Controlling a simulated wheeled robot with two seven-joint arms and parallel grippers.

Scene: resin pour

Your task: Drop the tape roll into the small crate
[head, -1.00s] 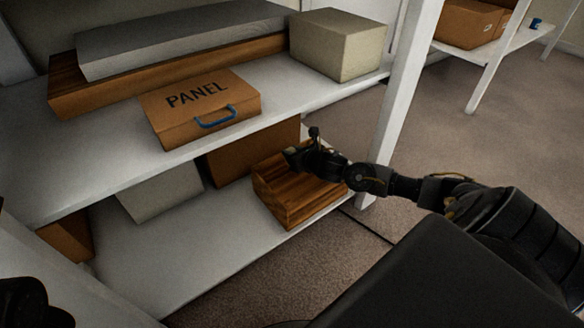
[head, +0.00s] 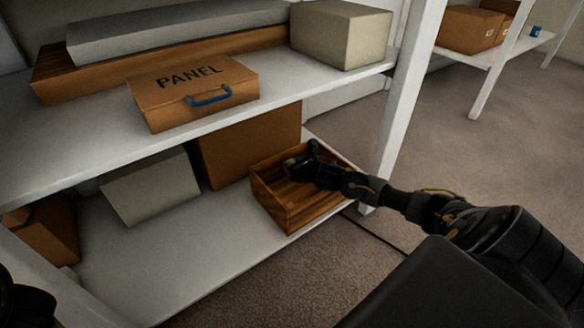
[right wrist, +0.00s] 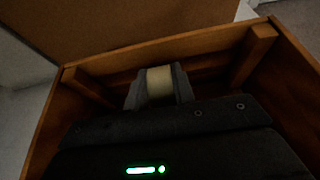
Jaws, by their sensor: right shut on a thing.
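The small wooden crate (head: 292,216) stands on the lower shelf, near its right front corner, with its top open. My right gripper (head: 299,160) reaches over the crate, with its fingertips inside the outline of the rim. In the right wrist view the fingers are shut on the tape roll (right wrist: 160,82), a pale yellowish piece between the two grey fingertips. The crate's wooden walls (right wrist: 150,56) surround it in that view. The roll's lower part and the crate's floor are mostly hidden by my gripper. My left gripper is not clearly seen.
The upper shelf holds a PANEL case (head: 195,92) with a blue handle and a grey-beige box (head: 340,36). A cardboard box (head: 245,150) and a pale box (head: 150,187) stand left of the crate. A white shelf post (head: 399,110) rises close right of it.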

